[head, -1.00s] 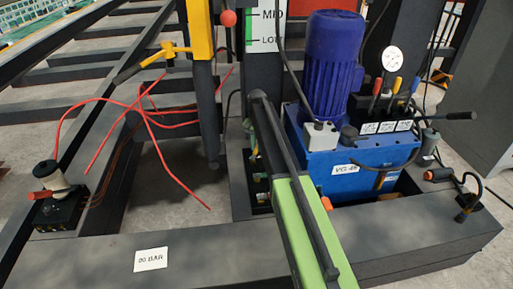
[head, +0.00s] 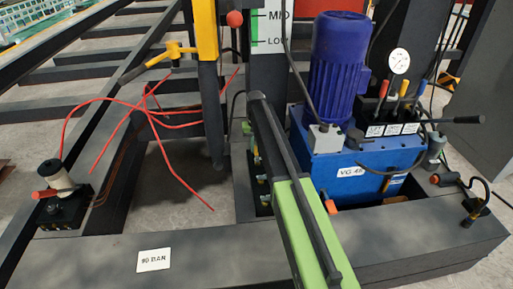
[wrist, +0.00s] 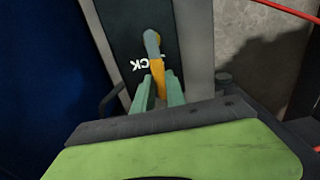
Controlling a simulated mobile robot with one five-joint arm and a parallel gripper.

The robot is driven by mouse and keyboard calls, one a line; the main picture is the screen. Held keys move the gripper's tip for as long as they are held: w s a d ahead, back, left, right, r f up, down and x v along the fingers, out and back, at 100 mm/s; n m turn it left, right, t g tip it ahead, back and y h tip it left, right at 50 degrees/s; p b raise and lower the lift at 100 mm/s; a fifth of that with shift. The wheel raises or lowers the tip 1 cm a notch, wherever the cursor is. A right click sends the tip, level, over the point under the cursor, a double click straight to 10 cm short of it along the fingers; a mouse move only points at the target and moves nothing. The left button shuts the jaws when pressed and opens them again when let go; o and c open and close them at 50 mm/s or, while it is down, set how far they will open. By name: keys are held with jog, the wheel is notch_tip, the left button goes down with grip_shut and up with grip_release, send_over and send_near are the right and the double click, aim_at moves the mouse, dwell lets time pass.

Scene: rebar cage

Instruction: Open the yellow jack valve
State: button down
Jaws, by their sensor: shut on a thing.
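The yellow jack valve (wrist: 157,76) shows in the wrist view as a yellow lever with a grey-blue rounded end, on a dark panel with the upside-down letters "CK". My gripper (wrist: 157,92) has its two pale green fingers on either side of the lever and is shut on it. The lower part of the lever is hidden between the fingers.
The blue pump unit (head: 350,175) with its motor (head: 338,65) stands close to the right of my arm. A yellow post (head: 205,30) and loose red hoses (head: 165,125) are at the left. A dark steel beam (head: 100,250) crosses the front.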

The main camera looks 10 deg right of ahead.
aim_at(256, 150)
jog(key=shift+w, duration=0.1)
jog(key=c, duration=1.4)
grip_release()
jog(key=shift+o, duration=0.2)
jog(key=shift+r, duration=0.1)
notch_tip(256, 150, up, 17)
jog(key=p, duration=1.7)
jog(key=shift+r, duration=0.1)
